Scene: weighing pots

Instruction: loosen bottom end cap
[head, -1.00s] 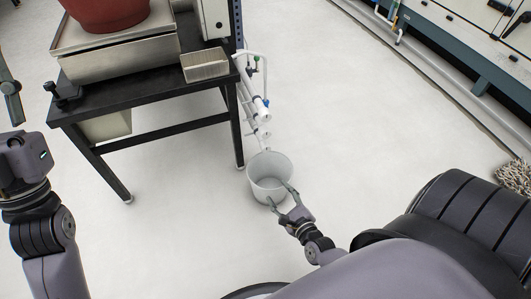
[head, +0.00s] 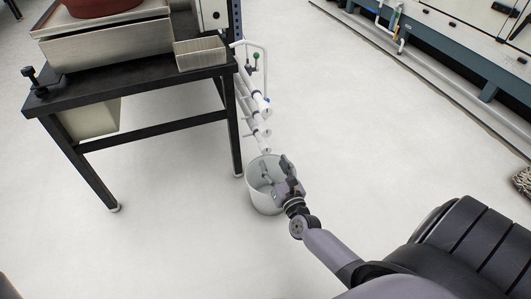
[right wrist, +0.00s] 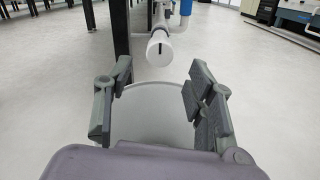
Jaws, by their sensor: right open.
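The white pipes with end caps stand in a stack beside the black table's right leg. The bottom end cap (head: 266,150) sits just above the far rim of a white bucket. In the right wrist view a white end cap (right wrist: 159,49) with a dark slot faces me, just beyond the fingertips. My right gripper (head: 275,166) is open and empty over the bucket, short of the cap. In the right wrist view its two fingers (right wrist: 161,75) stand apart on either side of the cap's line. My left gripper is not in view.
The white bucket (head: 264,202) stands on the floor below my right gripper; its rim shows between the fingers in the right wrist view (right wrist: 150,112). The black table (head: 150,83) carries a metal box (head: 105,48) and a small tray (head: 201,55).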

